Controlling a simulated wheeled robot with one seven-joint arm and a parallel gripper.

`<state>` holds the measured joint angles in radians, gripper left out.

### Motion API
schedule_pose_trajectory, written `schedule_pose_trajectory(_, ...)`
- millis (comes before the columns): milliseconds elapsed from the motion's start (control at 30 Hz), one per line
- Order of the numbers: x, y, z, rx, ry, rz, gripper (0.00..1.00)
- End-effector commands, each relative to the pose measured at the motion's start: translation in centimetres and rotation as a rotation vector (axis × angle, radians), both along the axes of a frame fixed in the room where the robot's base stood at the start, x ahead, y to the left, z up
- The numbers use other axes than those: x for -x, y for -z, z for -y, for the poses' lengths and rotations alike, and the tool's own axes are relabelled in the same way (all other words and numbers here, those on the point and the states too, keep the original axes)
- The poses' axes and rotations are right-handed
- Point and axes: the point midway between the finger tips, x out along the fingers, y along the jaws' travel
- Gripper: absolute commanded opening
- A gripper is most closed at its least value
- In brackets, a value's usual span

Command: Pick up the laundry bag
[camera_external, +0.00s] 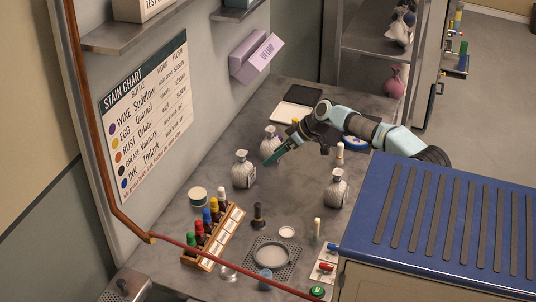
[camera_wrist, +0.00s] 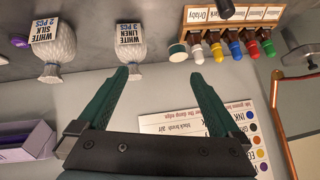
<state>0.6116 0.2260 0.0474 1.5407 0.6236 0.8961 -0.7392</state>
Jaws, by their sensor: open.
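Several tied, pale laundry bags stand on the grey counter. One (camera_external: 243,172) is left of my gripper (camera_external: 270,158), another (camera_external: 268,140) is close behind it, and a third (camera_external: 336,188) is farther right. In the wrist view, one bag (camera_wrist: 131,55) is labelled "WHITE LINEN 3 PCS" and another (camera_wrist: 56,67) "WHITE SILK 2 PCS". My gripper there (camera_wrist: 158,78) has its green fingers spread wide with nothing between them. The linen bag appears beyond the left fingertip; contact cannot be told.
A rack of colour-capped bottles (camera_external: 212,236) and a round tin (camera_external: 197,196) stand at the front left. The stain chart (camera_external: 147,128) and lilac UV lamp box (camera_external: 256,59) are on the wall. A blue-topped cabinet (camera_external: 365,205) fills the right.

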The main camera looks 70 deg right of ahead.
Motion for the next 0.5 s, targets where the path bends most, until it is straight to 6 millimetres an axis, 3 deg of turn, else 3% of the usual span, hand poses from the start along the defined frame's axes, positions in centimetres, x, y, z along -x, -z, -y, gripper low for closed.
schedule_pose_trajectory(33,-1.1,1.8,3.1,0.012,0.011,0.058,1.00)
schedule_pose_trajectory(200,-2.8,0.7,9.6,0.063,0.009,0.209,1.00)
schedule_pose_trajectory(500,-3.1,-0.2,16.6,0.145,0.014,0.367,1.00)
